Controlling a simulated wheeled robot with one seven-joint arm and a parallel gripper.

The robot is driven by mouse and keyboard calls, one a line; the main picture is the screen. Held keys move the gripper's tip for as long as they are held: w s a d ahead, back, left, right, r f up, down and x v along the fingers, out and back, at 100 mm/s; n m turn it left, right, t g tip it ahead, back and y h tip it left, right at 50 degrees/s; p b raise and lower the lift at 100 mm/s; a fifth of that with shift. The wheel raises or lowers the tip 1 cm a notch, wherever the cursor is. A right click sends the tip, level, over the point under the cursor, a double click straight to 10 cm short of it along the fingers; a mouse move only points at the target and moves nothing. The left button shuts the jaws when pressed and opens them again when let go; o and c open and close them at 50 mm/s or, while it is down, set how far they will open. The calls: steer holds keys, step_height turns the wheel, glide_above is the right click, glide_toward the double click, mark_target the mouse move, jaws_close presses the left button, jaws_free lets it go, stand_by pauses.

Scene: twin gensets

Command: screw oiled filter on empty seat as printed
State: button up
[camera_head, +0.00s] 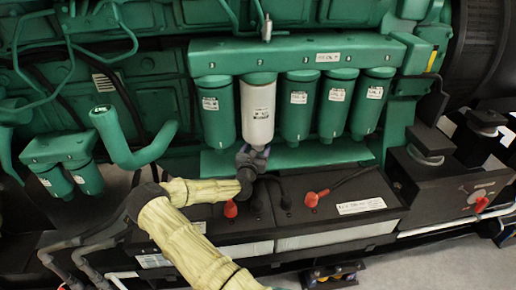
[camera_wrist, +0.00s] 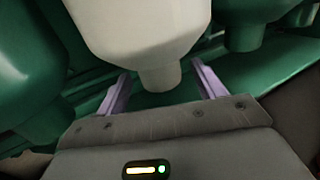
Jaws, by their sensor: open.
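A white filter (camera_head: 257,112) hangs upright second from the left in a row of green filters under a green header (camera_head: 310,54). Its top meets a green collar at the header; I cannot tell how tightly it is seated. It has dark print too small to read. My gripper (camera_head: 252,156) is just below it. In the wrist view the white filter (camera_wrist: 140,30) narrows to a stub at its lower end. My gripper (camera_wrist: 160,75) is open, with a purple finger on each side of that stub and visible gaps to both. No empty seat shows in this row.
Green filters flank the white one closely, on the left (camera_head: 216,112) and right (camera_head: 298,105). Black batteries (camera_head: 345,205) with red terminal caps and cables lie below. A curved green pipe (camera_head: 130,145) and two small green filters (camera_head: 72,180) are at the left.

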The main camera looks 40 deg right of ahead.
steer(key=shift+b+x, duration=0.5)
steer(key=shift+x, duration=0.85)
jaws_close()
steer(key=shift+r+n+t+y+p, duration=0.2)
steer(key=shift+n+t+y+p, duration=0.35)
steer(key=shift+p, duration=0.25)
steer(key=shift+d+f+n+t+y+p, duration=0.15)
steer(key=shift+n+t+y+p, duration=0.3)
steer(key=shift+n+t+y, duration=1.3)
steer(key=shift+t+y, duration=0.1)
steer(key=shift+y, duration=0.3)
